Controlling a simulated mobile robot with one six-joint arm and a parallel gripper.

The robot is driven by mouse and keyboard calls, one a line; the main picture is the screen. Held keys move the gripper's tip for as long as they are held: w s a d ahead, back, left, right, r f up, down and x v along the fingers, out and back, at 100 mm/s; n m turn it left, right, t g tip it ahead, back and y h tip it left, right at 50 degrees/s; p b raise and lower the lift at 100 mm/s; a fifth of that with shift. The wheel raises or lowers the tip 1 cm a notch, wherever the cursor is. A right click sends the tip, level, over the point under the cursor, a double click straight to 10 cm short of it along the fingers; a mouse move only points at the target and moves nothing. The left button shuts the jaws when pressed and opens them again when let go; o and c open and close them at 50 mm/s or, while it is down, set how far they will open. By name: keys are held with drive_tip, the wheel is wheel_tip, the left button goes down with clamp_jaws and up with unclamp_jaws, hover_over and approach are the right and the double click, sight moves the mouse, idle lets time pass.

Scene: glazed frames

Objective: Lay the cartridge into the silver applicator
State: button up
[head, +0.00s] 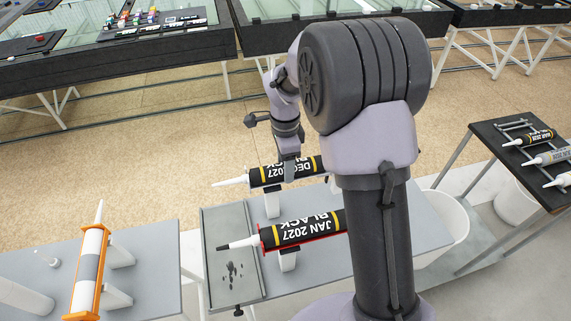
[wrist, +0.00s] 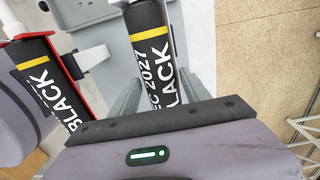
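The black cartridge marked DEC 2027 (head: 262,176), with a yellow band and white nozzle, lies level above a white stand (head: 272,206) at the back of the middle table. My gripper (head: 290,168) comes down over its middle. In the wrist view the cartridge (wrist: 158,60) runs between the two grey fingers (wrist: 158,85), which appear to press on its sides. I cannot clearly make out the silver applicator; the cartridge and gripper may hide it. I cannot tell whether the cartridge touches a cradle beneath it.
A red applicator (head: 262,244) holding a JAN 2027 black cartridge (head: 300,232) sits in front, close alongside. A grey tray (head: 223,293) with dark smears lies left. An orange applicator (head: 81,299) stands on the left table. A rack with several cartridges (head: 537,136) is at right.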

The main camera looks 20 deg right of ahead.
drive_tip(key=shift+o, duration=0.9)
wheel_tip(320, 180, up, 17)
drive_tip(key=p, duration=0.4)
drive_tip(key=s+a+f+n+t+b, duration=0.1)
drive_tip(key=s+f+n+t+b, duration=0.1)
drive_tip(key=s, duration=0.6)
drive_tip(key=s+a+f+n+t+y+b, duration=0.1)
drive_tip(key=s+f+n+t+b, duration=0.1)
drive_tip(key=s+f+n+b, duration=0.3)
drive_tip(key=s+a+f+n+t+y+b, duration=0.1)
drive_tip(key=s+f+n+b, duration=0.3)
drive_tip(key=s+b, duration=0.6)
drive_tip(key=s+n+t, duration=0.1)
drive_tip(key=s+n, duration=0.1)
drive_tip(key=shift+a+f+n, duration=0.2)
drive_tip(key=shift+a+n, duration=0.1)
drive_tip(key=shift+a, duration=0.1)
drive_tip(key=shift+s, duration=0.1)
